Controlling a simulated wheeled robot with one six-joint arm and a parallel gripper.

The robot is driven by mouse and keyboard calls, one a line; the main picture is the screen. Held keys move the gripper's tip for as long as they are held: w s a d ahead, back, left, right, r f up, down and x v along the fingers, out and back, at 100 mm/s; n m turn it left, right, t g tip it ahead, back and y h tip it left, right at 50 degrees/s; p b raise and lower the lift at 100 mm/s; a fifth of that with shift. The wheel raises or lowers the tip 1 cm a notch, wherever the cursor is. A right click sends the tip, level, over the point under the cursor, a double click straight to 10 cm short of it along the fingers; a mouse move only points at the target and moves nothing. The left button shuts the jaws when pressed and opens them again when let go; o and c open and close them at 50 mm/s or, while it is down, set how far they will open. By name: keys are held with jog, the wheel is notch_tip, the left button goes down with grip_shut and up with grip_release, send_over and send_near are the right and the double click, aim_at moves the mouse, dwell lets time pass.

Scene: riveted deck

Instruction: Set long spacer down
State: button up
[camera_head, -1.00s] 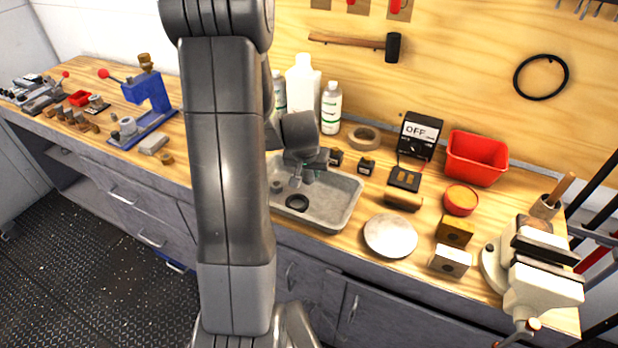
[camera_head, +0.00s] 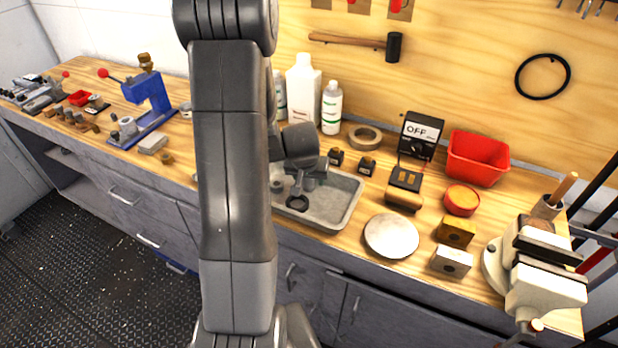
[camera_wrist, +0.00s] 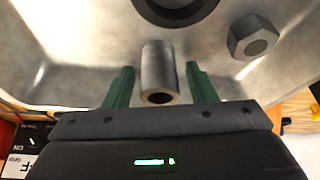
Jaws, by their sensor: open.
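The long spacer (camera_wrist: 158,72), a grey metal tube with a dark bore, is in the grey metal tray (camera_head: 349,208). My gripper (camera_wrist: 160,68) has its green fingers open on either side of the spacer, with a visible gap at each side. I cannot tell for sure whether the spacer touches the tray floor. In the head view my gripper (camera_head: 308,182) is low over the tray, and the spacer cannot be made out there.
A dark ring (camera_head: 298,204) lies in the tray near the gripper. A hex nut (camera_wrist: 253,37) lies to the spacer's right in the wrist view. Bottles (camera_head: 331,108) stand behind the tray, and a pale round disc (camera_head: 391,236) lies to its right.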

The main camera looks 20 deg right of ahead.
jog(key=shift+r, duration=0.15)
jog(key=shift+r, duration=0.15)
jog(key=v, duration=1.1)
jog(key=shift+r, duration=0.35)
jog(key=shift+s+a, duration=0.1)
